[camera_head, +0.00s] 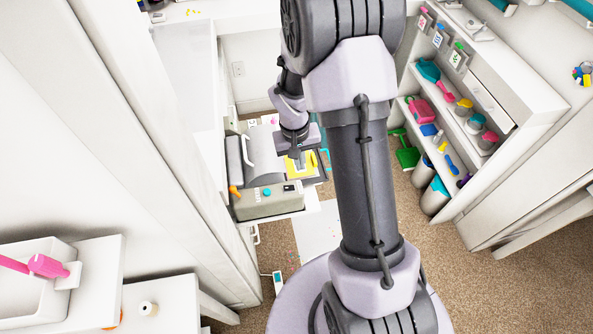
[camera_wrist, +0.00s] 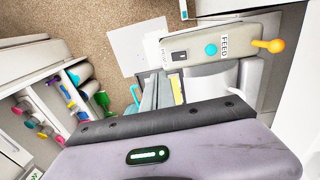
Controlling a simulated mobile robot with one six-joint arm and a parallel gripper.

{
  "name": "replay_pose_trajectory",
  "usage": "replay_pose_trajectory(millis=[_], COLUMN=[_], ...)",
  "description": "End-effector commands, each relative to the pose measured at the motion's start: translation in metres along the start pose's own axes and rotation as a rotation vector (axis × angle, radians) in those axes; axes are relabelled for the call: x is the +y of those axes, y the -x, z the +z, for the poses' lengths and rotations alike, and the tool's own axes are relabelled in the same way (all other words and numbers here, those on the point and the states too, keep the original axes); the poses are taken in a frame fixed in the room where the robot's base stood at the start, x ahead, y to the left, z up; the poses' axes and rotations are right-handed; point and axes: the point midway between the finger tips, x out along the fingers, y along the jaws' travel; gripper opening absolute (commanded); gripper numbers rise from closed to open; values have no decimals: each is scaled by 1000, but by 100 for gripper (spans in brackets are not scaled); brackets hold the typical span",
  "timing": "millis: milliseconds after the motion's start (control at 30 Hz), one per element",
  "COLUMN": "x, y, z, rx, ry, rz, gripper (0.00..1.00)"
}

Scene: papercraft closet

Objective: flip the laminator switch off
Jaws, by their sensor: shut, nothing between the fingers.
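The laminator (camera_head: 254,210) is a grey machine on a white surface in the head view. In the wrist view its end panel (camera_wrist: 197,40) carries a small black switch (camera_wrist: 179,56), a round teal button (camera_wrist: 211,49), a FEED label and an orange crank (camera_wrist: 270,46). The black switch also shows in the head view (camera_head: 289,188), right of the teal button. Its on or off position is too small to tell. My gripper (camera_head: 297,160) is shut and empty above the yellow piece beside the laminator. Its fingers (camera_wrist: 157,78) appear just left of and below the switch in the wrist view, apart from it.
A yellow piece (camera_head: 308,164) lies under my gripper. White shelves (camera_head: 448,130) with scoops, jars and tins stand to the right. A white wall panel (camera_head: 150,110) rises close on the left. White sheets (camera_wrist: 130,48) lie on the brown carpet.

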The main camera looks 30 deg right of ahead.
Motion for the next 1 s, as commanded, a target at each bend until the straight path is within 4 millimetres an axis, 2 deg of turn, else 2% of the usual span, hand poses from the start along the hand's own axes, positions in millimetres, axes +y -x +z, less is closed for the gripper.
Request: replay_pose_trajectory(millis=[33,200,767,867,967,1000], x=[4,11,12,3,-17,-26], y=[13,32,38,69,132,157], z=[-1,-1,-2,3,30,49], rx=[3,2,7,53,147,188], ry=[-3,-2,-2,-20,-59,-75], rz=[0,0,-1,-19,-75,-109], gripper=[0,0,0,0,0,0])
